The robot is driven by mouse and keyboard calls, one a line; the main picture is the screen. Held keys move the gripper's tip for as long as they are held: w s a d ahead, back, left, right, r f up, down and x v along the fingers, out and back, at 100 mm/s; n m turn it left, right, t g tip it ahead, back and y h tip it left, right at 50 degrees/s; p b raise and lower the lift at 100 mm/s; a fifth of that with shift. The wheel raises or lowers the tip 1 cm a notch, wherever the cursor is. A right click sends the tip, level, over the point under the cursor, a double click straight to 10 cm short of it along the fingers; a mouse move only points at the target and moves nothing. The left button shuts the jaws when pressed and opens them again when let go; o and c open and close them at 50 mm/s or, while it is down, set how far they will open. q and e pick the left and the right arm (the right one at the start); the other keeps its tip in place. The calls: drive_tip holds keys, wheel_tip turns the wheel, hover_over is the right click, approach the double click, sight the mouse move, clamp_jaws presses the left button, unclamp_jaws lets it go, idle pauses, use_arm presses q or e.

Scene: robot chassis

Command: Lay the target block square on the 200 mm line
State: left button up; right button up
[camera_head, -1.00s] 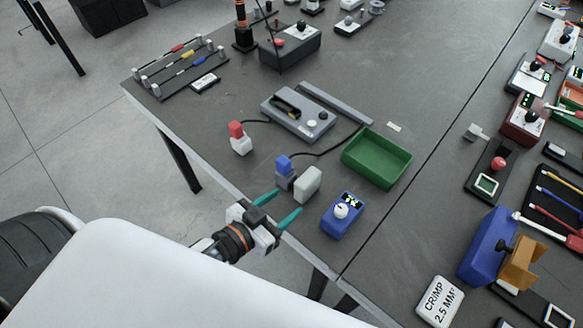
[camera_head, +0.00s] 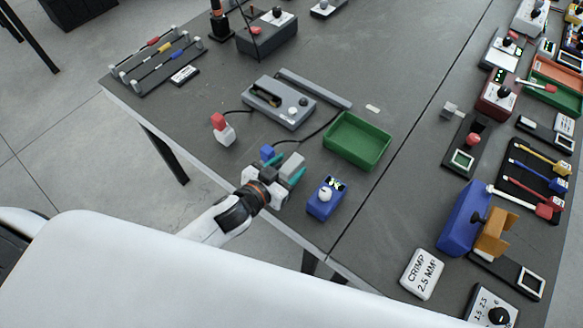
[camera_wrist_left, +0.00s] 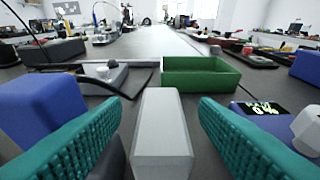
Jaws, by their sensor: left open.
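My left gripper (camera_head: 287,168) is open at the near edge of the table, its teal fingers pointing away from me. A light grey block (camera_head: 293,162) stands just in front of it. In the left wrist view this block (camera_wrist_left: 161,125) shows between the two fingers, with a gap on each side. A blue-topped block (camera_head: 267,152) stands close to the left finger. A red-topped white block (camera_head: 223,130) stands farther left. I cannot tell which block is the target, and I see no readable 200 mm line. My right gripper is not in view.
A green tray (camera_head: 357,141) lies beyond and right of the gripper. A blue box with a white knob (camera_head: 326,197) is close on its right. A grey device (camera_head: 280,103) with black cables lies behind the blocks. The table's middle is mostly clear.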

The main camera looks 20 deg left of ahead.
use_arm(q)
drive_tip(key=shift+x, duration=1)
drive_tip(key=shift+s, duration=0.1)
drive_tip(key=shift+c, duration=0.2)
clamp_jaws()
